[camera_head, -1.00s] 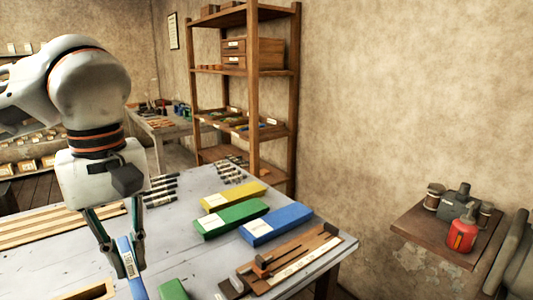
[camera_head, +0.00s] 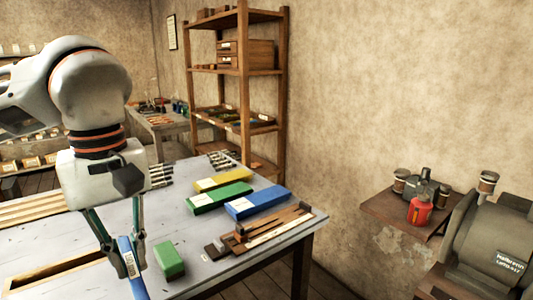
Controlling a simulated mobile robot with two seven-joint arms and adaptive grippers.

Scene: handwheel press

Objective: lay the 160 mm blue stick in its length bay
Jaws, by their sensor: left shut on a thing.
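My left gripper (camera_head: 123,258) hangs over the front left of the grey table (camera_head: 205,245), pointing down. It is shut on a blue stick (camera_head: 138,288) with a white label, held tilted between the fingers. The stick's lower end runs out of the bottom of the picture, and its label is too small to read surely. A wooden tray with long pale slats (camera_head: 35,208) lies at the left, and the wooden rim of another tray (camera_head: 55,268) shows left of the gripper. I cannot tell which bay is the stick's. My right gripper is not in view.
A short green block (camera_head: 170,261) stands just right of the held stick. Yellow (camera_head: 222,181), green (camera_head: 219,198) and blue (camera_head: 257,203) long blocks lie farther back. A wooden gauge (camera_head: 266,234) lies near the table's right edge. A grey machine (camera_head: 490,245) stands at far right.

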